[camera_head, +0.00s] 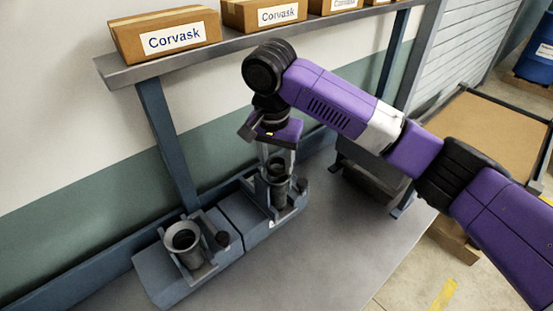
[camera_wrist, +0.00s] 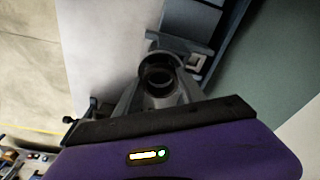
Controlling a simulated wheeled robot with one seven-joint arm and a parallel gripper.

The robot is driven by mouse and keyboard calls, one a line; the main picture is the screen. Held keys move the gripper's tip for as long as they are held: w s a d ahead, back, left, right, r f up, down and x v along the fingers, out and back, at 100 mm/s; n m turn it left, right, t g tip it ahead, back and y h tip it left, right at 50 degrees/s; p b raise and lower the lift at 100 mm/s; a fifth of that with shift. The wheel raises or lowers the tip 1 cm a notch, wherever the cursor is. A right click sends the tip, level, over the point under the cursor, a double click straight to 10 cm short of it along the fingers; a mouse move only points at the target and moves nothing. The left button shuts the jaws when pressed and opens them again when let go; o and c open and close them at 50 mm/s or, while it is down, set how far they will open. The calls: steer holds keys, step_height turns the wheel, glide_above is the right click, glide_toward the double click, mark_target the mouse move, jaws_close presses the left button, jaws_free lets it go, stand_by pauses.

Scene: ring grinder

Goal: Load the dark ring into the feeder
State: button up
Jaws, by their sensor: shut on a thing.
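My gripper (camera_head: 277,165) points down over the right-hand of two grey-blue machine units on the bench, its fingers at the round feeder (camera_head: 276,186). In the wrist view, the gripper (camera_wrist: 160,90) has its two grey fingers closed in on a dark ring (camera_wrist: 158,76), which shows as a round dark opening between the fingertips. The ring is close to the feeder's mouth; I cannot tell whether it is inside it or just above. In the head view the fingers largely hide the ring.
A shelf (camera_head: 210,50) with several Corvask boxes (camera_head: 168,35) runs above the bench. A dark grey bin (camera_head: 372,178) stands right of the units. The front bench surface (camera_head: 310,250) is clear.

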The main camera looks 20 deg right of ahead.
steer(key=shift+f, duration=0.4)
stand_by(0.4)
steer(key=o, duration=1.6)
steer(key=shift+c, duration=0.2)
step_height(320, 180, up, 8)
steer(key=shift+s+a+b, duration=0.3)
steer(key=shift+s+b, duration=0.05)
steer(key=shift+s+f, duration=0.1)
steer(key=shift+f, duration=0.1)
